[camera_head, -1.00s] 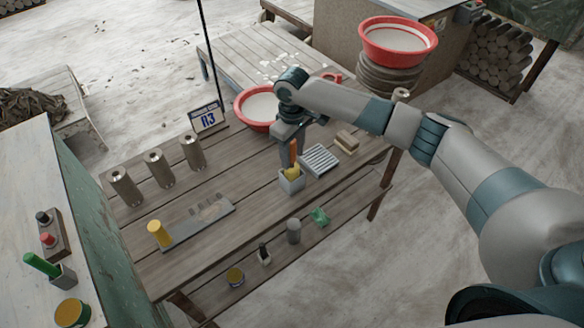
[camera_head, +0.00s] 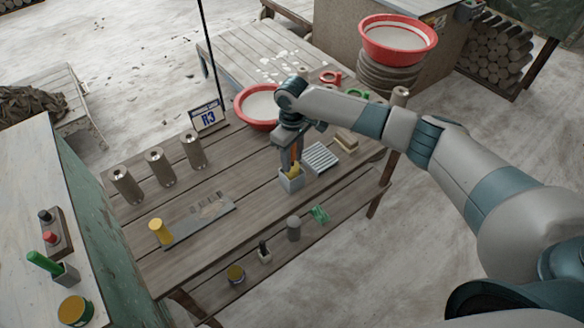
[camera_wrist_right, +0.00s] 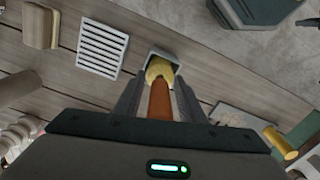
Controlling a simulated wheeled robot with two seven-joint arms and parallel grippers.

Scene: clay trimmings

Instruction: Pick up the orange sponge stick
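The orange sponge stick (camera_head: 296,155) stands in a small grey holder (camera_head: 292,183) on the wooden table. In the right wrist view its orange handle (camera_wrist_right: 160,100) points up towards the camera, with a yellow sponge part (camera_wrist_right: 158,68) at the holder's mouth. My right gripper (camera_head: 291,162) points down just above the holder. In the wrist view its fingers (camera_wrist_right: 159,80) are on either side of the handle with gaps showing, so it is open. The fingers partly hide the stick in the head view. My left gripper is out of view.
A white slatted tray (camera_head: 320,157) and a tan block (camera_head: 346,141) lie right of the holder. A red basin (camera_head: 258,107) stands behind it. A grey cylinder (camera_head: 293,229) and a green item (camera_head: 318,214) are in front, on a lower board. Bare planks lie left of the holder.

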